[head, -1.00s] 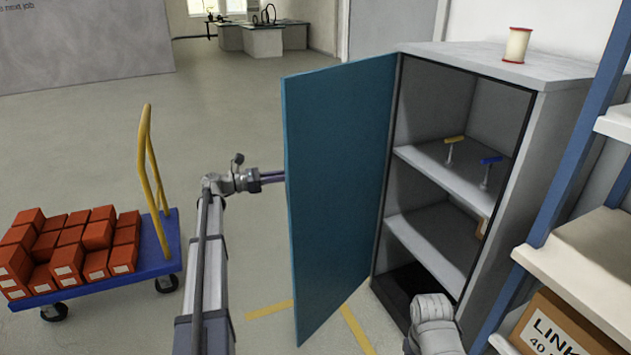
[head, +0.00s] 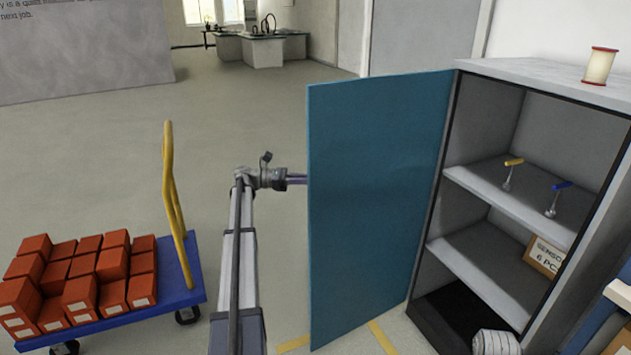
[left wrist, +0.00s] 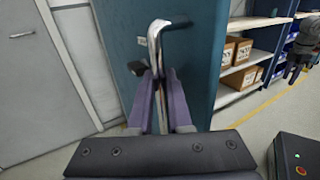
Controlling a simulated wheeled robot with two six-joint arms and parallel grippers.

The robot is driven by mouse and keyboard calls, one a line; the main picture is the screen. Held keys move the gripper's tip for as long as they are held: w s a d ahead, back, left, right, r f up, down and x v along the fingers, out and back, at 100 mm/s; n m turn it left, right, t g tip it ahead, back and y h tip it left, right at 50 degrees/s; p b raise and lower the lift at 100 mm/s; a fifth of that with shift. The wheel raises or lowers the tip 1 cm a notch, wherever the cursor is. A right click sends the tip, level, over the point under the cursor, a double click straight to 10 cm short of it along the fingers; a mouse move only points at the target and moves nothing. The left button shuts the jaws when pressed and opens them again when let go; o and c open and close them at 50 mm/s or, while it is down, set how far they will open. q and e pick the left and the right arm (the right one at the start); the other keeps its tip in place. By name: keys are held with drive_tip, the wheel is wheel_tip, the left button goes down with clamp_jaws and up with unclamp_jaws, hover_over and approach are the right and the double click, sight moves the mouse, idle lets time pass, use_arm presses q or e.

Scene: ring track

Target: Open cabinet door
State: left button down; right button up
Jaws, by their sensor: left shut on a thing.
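The grey cabinet (head: 560,100) stands open at the right of the head view. Its teal door (head: 375,200) hangs on the left side, swung well away from the opening, with its inner face towards the head camera. My left gripper (left wrist: 160,98) is shut on the metal door handle (left wrist: 157,45) on the outer face. In the head view the left arm reaches the door's free edge, and the door hides the fingertips and handle.
A spool (head: 600,66) stands on top. A blue cart (head: 190,285) with red boxes (head: 80,295) stands left of my left arm. Floor behind is clear.

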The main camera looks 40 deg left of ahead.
use_arm(q)
drive_tip(key=shift+w, duration=0.1)
drive_tip(key=c, duration=1.1)
unclamp_jaws()
drive_tip(key=shift+d, duration=0.15)
drive_tip(key=v, duration=0.8)
drive_tip(key=shift+w, duration=0.1)
drive_tip(key=shift+d+f, duration=0.1)
